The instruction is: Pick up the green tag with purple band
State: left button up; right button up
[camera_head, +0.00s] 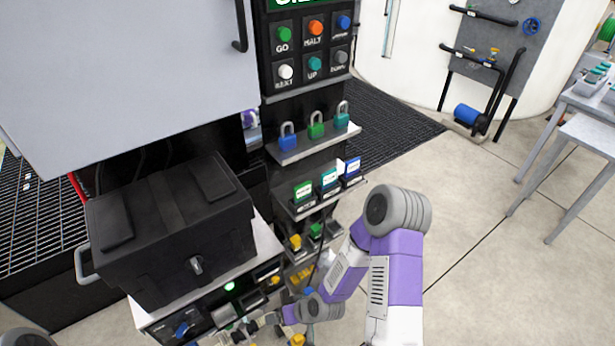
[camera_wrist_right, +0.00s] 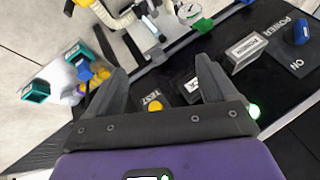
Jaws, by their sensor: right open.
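I cannot make out a purple band on any tag. A green and white tag (camera_head: 303,192) stands at the left of a row on a shelf of the black panel in the head view, with a teal tag (camera_head: 328,180) and a blue tag (camera_head: 351,168) to its right. My right gripper (camera_head: 268,322) is low in the head view, below that row, over the console's front. In the wrist view the right gripper (camera_wrist_right: 160,80) has its fingers apart, with nothing seen held between them. My left gripper is not in view.
A black case (camera_head: 170,230) sits on the console. Padlocks (camera_head: 316,126) stand on the shelf above the tags. In the wrist view a yellow button (camera_wrist_right: 155,105), a label block (camera_wrist_right: 246,52) and a blue switch (camera_wrist_right: 301,31) are on the panel beyond the fingers.

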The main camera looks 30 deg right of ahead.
jog(key=w+d+r+t+h+p, duration=0.1)
jog(key=w+d+r+t+p, duration=0.2)
jog(key=r, duration=0.6)
jog(key=w+d+r+t+p, duration=0.1)
jog(key=w+d+r+p, duration=0.1)
jog(key=d+r+p, duration=0.45)
jog(key=n+t+h+p, duration=0.2)
jog(key=n+t+p, duration=0.15)
jog(key=p, duration=0.25)
send_near(304, 190)
jog(key=w+f, duration=0.1)
jog(key=shift+m+t, duration=0.25)
jog(key=x, duration=0.8)
jog(key=shift+a+b, duration=0.1)
jog(key=shift+b, duration=0.25)
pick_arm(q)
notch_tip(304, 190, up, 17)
pick_arm(e)
jog(key=shift+s, duration=0.1)
jog(key=c, duration=1.1)
jog(key=shift+r, duration=0.1)
